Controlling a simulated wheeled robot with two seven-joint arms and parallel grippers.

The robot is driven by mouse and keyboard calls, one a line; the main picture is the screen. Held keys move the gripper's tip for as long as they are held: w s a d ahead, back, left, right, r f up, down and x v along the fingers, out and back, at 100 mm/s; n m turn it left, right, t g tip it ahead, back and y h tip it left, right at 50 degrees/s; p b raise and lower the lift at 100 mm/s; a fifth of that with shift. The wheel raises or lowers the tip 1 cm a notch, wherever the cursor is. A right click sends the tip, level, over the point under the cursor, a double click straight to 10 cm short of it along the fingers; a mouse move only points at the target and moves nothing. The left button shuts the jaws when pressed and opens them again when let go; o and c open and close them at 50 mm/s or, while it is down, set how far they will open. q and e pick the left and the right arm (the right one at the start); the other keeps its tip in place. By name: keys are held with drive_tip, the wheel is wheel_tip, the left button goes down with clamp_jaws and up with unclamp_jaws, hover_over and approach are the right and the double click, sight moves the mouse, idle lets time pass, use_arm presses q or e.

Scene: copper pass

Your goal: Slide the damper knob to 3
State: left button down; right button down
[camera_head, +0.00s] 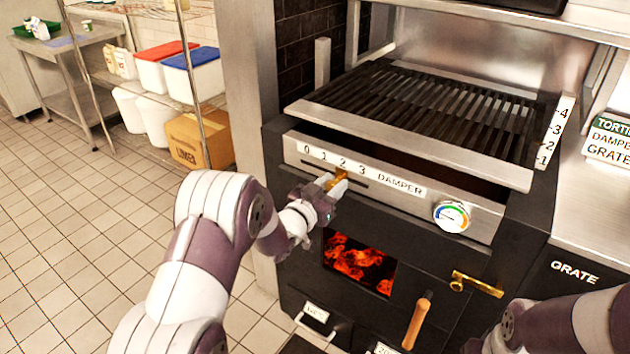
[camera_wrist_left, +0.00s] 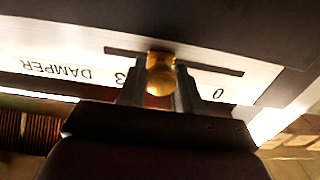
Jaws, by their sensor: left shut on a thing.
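The damper knob (camera_head: 339,177) is a small brass knob in a slot on the steel front panel (camera_head: 410,205) of the grill. The panel carries the marks 0, 1, 2, 3 and the word DAMPER. The knob stands at about the 2 mark. My left gripper (camera_head: 334,186) is shut on the knob. In the left wrist view the round brass knob (camera_wrist_left: 160,80) sits between the two fingers, with the 3 on its left and the 0 on its right. The fingers and knob hide the 1 and 2 there. My right gripper is not visible.
A temperature dial (camera_head: 451,216) is on the same panel. Below are a glowing fire window (camera_head: 360,264), a brass handle (camera_head: 477,284) and a wooden handle (camera_head: 417,320). The grate (camera_head: 430,105) lies above. A sign card (camera_head: 610,139) stands at the right. My right arm is at lower right.

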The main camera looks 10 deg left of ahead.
sight(364, 184)
use_arm(q)
drive_tip(key=d, duration=0.1)
drive_tip(key=s+d, duration=0.1)
drive_tip(key=d, duration=0.3)
drive_tip(key=shift+s+b, duration=0.3)
drive_tip(key=shift+s, duration=0.1)
drive_tip(key=shift+f, duration=0.1)
drive_tip(key=c, duration=0.9)
unclamp_jaws()
drive_tip(key=shift+d, duration=0.1)
drive_tip(key=shift+o, duration=0.3)
drive_tip(key=shift+s+d, duration=0.1)
drive_tip(key=shift+s, duration=0.1)
drive_tip(key=v, duration=1.2)
drive_tip(key=shift+s+p, duration=0.2)
drive_tip(key=shift+p, duration=0.2)
